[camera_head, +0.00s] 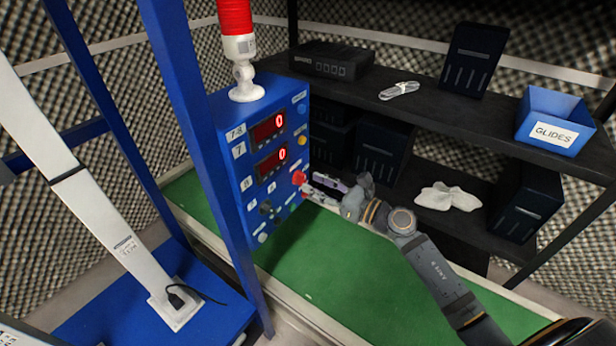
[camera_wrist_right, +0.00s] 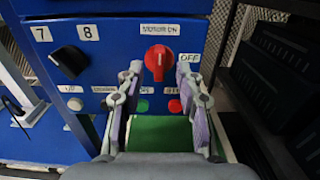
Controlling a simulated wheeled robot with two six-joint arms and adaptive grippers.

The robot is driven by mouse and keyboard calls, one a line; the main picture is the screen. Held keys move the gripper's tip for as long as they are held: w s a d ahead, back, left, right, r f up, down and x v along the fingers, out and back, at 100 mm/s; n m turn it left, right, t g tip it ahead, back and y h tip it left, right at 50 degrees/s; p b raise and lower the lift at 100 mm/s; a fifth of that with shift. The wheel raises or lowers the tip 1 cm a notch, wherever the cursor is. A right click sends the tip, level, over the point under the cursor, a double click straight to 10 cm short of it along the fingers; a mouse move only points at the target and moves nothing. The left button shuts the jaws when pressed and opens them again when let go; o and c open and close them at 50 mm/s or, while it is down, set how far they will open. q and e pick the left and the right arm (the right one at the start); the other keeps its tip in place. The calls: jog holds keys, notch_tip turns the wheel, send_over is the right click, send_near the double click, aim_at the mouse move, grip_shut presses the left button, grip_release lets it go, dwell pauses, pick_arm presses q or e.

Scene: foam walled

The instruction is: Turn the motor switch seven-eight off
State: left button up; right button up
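A blue control box (camera_head: 232,200) shows in the head view, with a 7-8 label and two red displays reading 0. In the right wrist view a red rotary switch (camera_wrist_right: 158,60) has a label that seems to read MOTOR ON above it and OFF to its right. Its handle stands about vertical. The switch also shows in the head view (camera_head: 299,177). My right gripper (camera_head: 318,187) is at the box's right side. In its wrist view the open gripper (camera_wrist_right: 160,76) has a fingertip on either side of the handle; contact is unclear. My left gripper is out of view.
A black knob (camera_wrist_right: 68,62) between 7 and 8 labels is left of the red switch; small buttons (camera_wrist_right: 174,106) lie below. A blue post (camera_head: 200,140) stands before the box. A dark shelf (camera_head: 420,110) with boxes is behind. The green surface (camera_head: 320,260) is clear.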

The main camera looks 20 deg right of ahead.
aim_at(305, 180)
jog(key=shift+x, duration=1.65)
jog(key=shift+c, duration=0.4)
grip_shut()
